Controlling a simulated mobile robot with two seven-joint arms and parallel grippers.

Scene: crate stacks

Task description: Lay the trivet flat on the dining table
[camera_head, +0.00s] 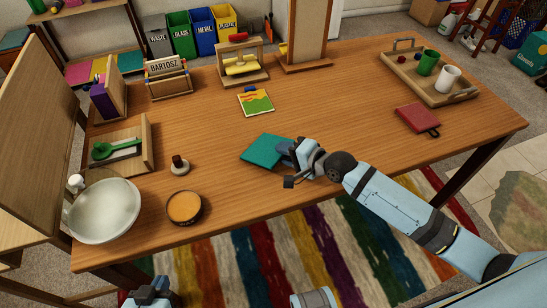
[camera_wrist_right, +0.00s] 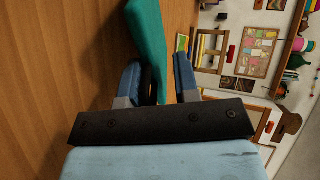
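The teal square slab, which I take to be the trivet (camera_head: 264,151), is at the middle front of the table. My right gripper (camera_head: 287,153) is at its right corner. In the wrist view the trivet (camera_wrist_right: 151,40) passes between the fingers of my right gripper (camera_wrist_right: 158,75), which lean in around it. Contact with the far finger is hard to make out. Whether the trivet touches the dining table (camera_head: 330,120) is unclear. My left gripper (camera_head: 152,292) is low at the bottom edge, off the table; its fingers are not clear.
A cork disc (camera_head: 184,207), a stamp-like knob (camera_head: 180,165) and a white bowl (camera_head: 104,210) are at front left. A red square (camera_head: 416,117) lies right, before a tray (camera_head: 460,97) with mugs. A picture card (camera_head: 255,103) lies behind the trivet. The table's middle is clear.

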